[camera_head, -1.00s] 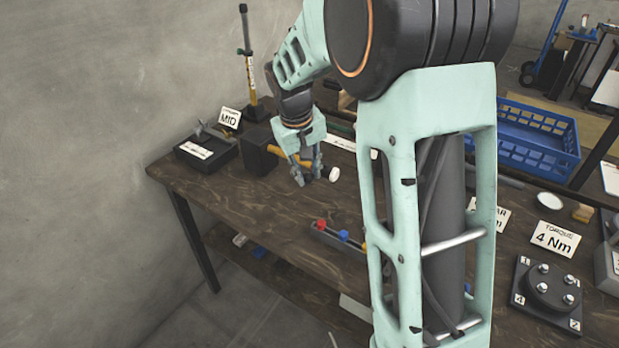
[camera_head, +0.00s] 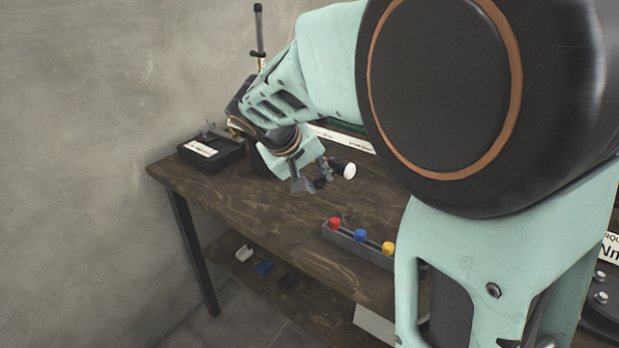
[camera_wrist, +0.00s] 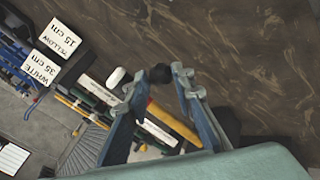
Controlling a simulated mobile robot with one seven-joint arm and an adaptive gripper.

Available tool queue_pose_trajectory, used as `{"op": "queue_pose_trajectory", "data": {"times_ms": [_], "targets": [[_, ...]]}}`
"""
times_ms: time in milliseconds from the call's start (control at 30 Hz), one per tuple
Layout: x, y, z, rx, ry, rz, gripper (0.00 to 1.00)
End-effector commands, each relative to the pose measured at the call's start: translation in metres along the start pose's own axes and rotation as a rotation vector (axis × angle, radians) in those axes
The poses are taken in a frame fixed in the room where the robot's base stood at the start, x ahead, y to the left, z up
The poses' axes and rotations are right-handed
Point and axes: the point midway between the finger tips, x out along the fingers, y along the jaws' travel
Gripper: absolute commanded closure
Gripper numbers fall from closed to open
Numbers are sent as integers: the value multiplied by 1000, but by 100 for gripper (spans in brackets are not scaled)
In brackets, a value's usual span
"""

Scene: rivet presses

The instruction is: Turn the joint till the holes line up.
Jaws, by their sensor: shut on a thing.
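The black block (camera_head: 262,160) at the joint's rear is mostly behind my gripper. The holes cannot be made out in either view.
A black box with a label (camera_head: 212,151) stands left of my gripper at the table's far end. A grey rack (camera_head: 357,246) with red, blue and yellow caps stands at the front edge. The wooden tabletop (camera_head: 260,213) between is clear.

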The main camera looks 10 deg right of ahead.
Motion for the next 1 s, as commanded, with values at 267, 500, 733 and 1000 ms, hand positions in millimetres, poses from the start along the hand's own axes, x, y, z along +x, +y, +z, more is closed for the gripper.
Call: {"op": "queue_pose_trajectory", "data": {"times_ms": [267, 500, 733, 1000], "targets": [[5, -3, 5, -2, 0, 16, 100], [4, -3, 5, -2, 0, 17, 100], [4, -2, 4, -1, 1, 17, 66], [2, -2, 2, -1, 6, 18, 62]]}}
